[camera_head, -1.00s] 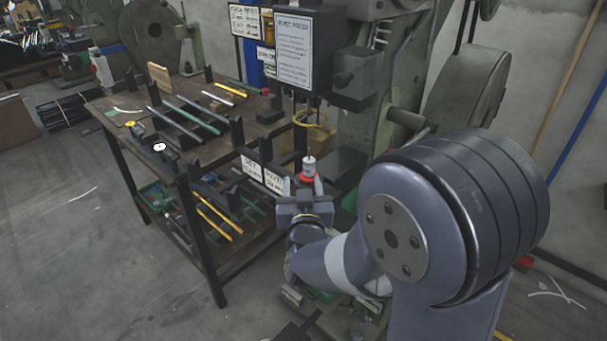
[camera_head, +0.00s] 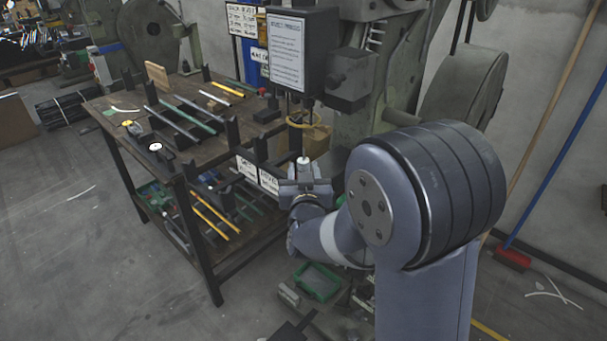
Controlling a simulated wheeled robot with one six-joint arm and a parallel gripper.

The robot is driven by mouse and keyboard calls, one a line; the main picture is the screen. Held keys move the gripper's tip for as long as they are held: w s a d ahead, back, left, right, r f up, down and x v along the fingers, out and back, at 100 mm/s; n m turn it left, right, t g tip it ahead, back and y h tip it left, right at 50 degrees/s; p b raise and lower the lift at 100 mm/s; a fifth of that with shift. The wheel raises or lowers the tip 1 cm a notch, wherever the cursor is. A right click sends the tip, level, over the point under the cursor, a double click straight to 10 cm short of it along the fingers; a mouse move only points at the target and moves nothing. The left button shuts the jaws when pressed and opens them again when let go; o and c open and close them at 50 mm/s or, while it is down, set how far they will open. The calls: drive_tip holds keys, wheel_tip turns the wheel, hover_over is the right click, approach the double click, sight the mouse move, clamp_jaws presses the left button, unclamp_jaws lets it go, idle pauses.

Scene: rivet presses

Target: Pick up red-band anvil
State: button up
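The anvil (camera_head: 303,164) is a small upright piece with a pale metal top, in front of the rivet press. Its red band is barely visible now, largely hidden behind my gripper. My gripper (camera_head: 304,176) is right at the anvil, with its grey body just below and in front of it in the picture. The fingertips are small and partly hidden by the gripper body and the anvil, so I cannot tell whether they are closed on it.
A workbench (camera_head: 176,171) with rods and black racks stands on the left. The press (camera_head: 370,110) rises behind. A green tray (camera_head: 317,282) is below.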

clamp_jaws()
drive_tip(key=shift+r, duration=0.1)
idle(0.3)
